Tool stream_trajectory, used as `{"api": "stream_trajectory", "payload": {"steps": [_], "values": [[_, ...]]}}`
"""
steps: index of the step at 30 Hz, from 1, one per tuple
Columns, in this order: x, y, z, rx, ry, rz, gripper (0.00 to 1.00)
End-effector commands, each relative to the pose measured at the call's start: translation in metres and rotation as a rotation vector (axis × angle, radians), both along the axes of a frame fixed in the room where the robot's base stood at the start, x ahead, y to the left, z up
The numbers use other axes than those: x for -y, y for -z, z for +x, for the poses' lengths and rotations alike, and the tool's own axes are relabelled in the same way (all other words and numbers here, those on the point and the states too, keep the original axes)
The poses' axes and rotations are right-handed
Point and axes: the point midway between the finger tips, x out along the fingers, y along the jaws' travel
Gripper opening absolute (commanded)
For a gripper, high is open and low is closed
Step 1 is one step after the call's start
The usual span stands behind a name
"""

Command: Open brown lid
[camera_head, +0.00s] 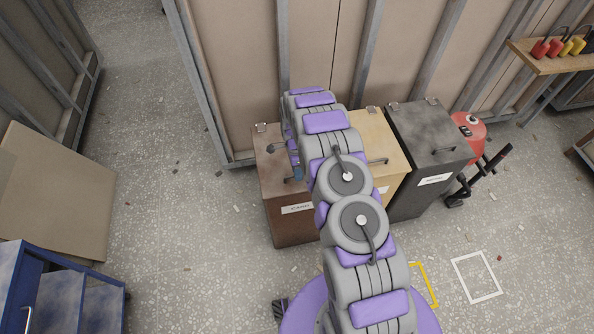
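The brown bin (290,229) stands against the panel wall, left of two other bins, with a white label on its front. Its brown lid (272,160) looks shut, and a hinge shows at its back left corner. My arm reaches over the bins and hides the right part of the lid. My gripper (294,171) is small and mostly hidden beside the arm, over the lid near its handle. I cannot tell whether it touches the handle or whether its fingers are open or shut.
A tan-lidded bin (378,139) and a dark grey bin (428,131) stand to the right. A red machine (467,125) with a black handle is beyond them.

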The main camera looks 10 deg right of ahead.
Motion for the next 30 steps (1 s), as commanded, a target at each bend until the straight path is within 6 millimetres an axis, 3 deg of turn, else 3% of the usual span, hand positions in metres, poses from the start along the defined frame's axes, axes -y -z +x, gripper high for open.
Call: {"api": "stream_trajectory", "payload": {"steps": [7,19,30], "values": [[0.0009,0.0002,0.0001,0.000,0.000,0.001,0.38],[0.0001,0.0001,0.0002,0.000,0.001,0.000,0.00],[-0.0005,0.0001,0.0009,0.001,0.000,0.001,0.00]]}}
